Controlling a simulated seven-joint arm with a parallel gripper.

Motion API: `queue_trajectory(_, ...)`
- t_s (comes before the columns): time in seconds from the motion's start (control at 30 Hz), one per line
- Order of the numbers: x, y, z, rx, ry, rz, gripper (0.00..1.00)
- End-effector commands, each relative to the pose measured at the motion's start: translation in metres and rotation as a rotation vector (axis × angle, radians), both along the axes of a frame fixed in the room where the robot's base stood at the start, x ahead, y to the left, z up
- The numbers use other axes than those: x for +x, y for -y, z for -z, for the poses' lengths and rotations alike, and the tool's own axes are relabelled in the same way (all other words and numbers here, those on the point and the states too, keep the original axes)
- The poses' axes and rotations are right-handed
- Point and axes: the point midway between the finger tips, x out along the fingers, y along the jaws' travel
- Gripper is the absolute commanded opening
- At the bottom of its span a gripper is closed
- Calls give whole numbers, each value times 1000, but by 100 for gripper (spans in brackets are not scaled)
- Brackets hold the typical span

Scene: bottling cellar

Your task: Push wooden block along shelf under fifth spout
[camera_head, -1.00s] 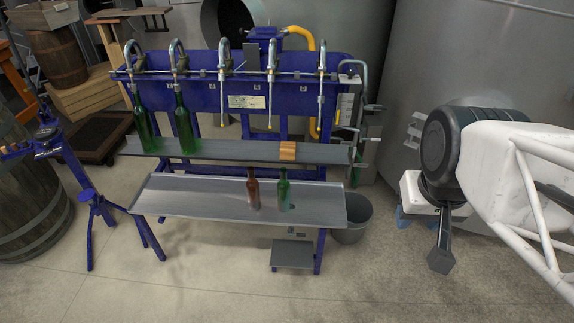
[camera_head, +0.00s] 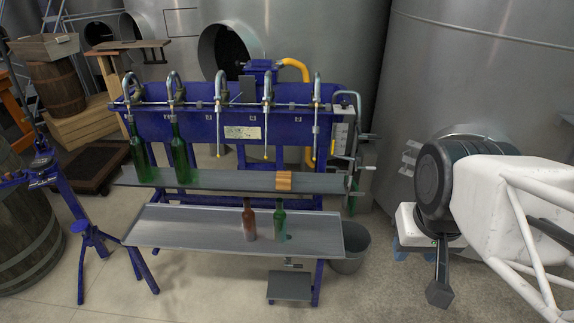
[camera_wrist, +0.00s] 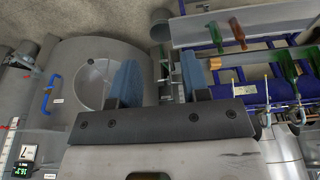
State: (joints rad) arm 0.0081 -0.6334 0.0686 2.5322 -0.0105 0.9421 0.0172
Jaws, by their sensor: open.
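The wooden block (camera_head: 284,181) sits on the narrow upper shelf (camera_head: 225,180), toward its right end. It stands between the fourth spout (camera_head: 267,120) and the fifth spout (camera_head: 316,120), counted from the left. In the wrist view the block (camera_wrist: 215,63) is small, beyond the right finger. My gripper (camera_head: 439,292) hangs at the right in the head view, well apart from the filling machine. In the wrist view my gripper (camera_wrist: 160,80) has its two blue-padded fingers spread with nothing between them.
Two green bottles (camera_head: 180,155) stand under the left spouts on the shelf. A brown bottle (camera_head: 249,220) and a green bottle (camera_head: 280,220) stand on the lower tray (camera_head: 180,228). A grey bucket (camera_head: 349,250) stands at the tray's right. Open floor lies between machine and gripper.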

Motion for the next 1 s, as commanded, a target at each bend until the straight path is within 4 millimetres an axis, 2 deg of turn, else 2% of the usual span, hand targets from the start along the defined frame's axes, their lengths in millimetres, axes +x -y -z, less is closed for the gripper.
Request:
queue_trajectory(0.47,0,0,0,0,0,0,43)
queue_trajectory(0.67,3,1,0,-10,0,-8,70)
queue_trajectory(0.83,19,6,-1,-63,-4,-50,96)
queue_trajectory(1.0,52,16,-4,-169,-6,-140,98)
